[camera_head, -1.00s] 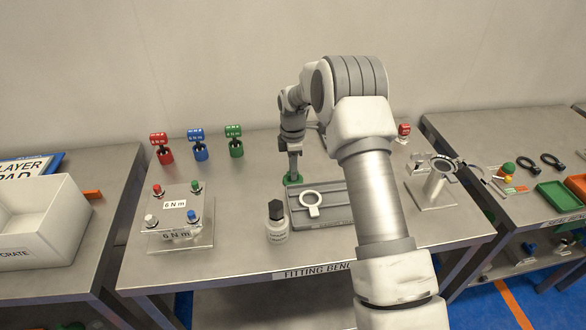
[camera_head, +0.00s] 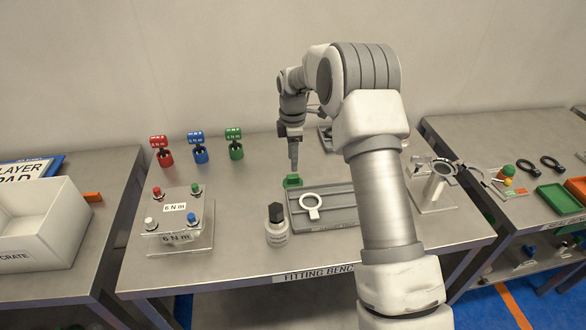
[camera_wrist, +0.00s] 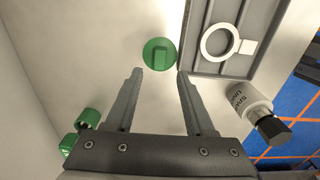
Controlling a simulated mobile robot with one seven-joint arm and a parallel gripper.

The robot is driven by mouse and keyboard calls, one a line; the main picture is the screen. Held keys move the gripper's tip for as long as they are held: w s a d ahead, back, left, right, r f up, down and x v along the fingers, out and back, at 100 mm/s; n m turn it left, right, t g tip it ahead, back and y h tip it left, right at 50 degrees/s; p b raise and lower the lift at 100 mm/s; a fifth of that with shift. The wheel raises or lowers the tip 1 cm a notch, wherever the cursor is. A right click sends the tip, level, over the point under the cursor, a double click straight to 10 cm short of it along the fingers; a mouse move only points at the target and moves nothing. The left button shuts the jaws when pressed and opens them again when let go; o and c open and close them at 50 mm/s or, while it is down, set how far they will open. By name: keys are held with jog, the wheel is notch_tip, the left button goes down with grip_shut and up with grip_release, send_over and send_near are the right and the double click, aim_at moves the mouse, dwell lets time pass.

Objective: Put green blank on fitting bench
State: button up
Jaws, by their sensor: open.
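The green blank (camera_head: 292,181), a round disc with a raised block on top, sits flat on the fitting bench (camera_head: 240,262), just beside the back left corner of the grey tray. In the wrist view the green blank (camera_wrist: 159,56) lies just beyond the fingertips, apart from them. My gripper (camera_head: 294,168) is above the blank, pointing down. In the wrist view my gripper (camera_wrist: 158,72) is open with nothing between its fingers.
The grey tray (camera_head: 345,221) holds a white ring. A bottle with a black cap (camera_head: 276,227) stands left of it. A block with coloured knobs (camera_head: 180,220) stands further left. Red, blue and green labelled pieces (camera_head: 199,146) stand behind. A stand (camera_head: 436,190) is at right.

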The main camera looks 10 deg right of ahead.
aim_at(293, 176)
jog(key=s+d+r+m+t, duration=0.1)
jog(key=s+r+m, duration=0.3)
jog(key=s+r, duration=0.6)
jog(key=s+d+r+m+t, duration=0.15)
jog(key=s+r+m, duration=0.35)
jog(key=r, duration=0.8)
jog(key=s+m+t, duration=0.3)
jog(key=s+m, duration=0.6)
jog(key=s, duration=1.3)
jog(key=shift+s+d+f, duration=0.15)
jog(key=shift+s+d, duration=0.05)
jog(key=shift+d, duration=0.05)
jog(key=shift+d, duration=0.1)
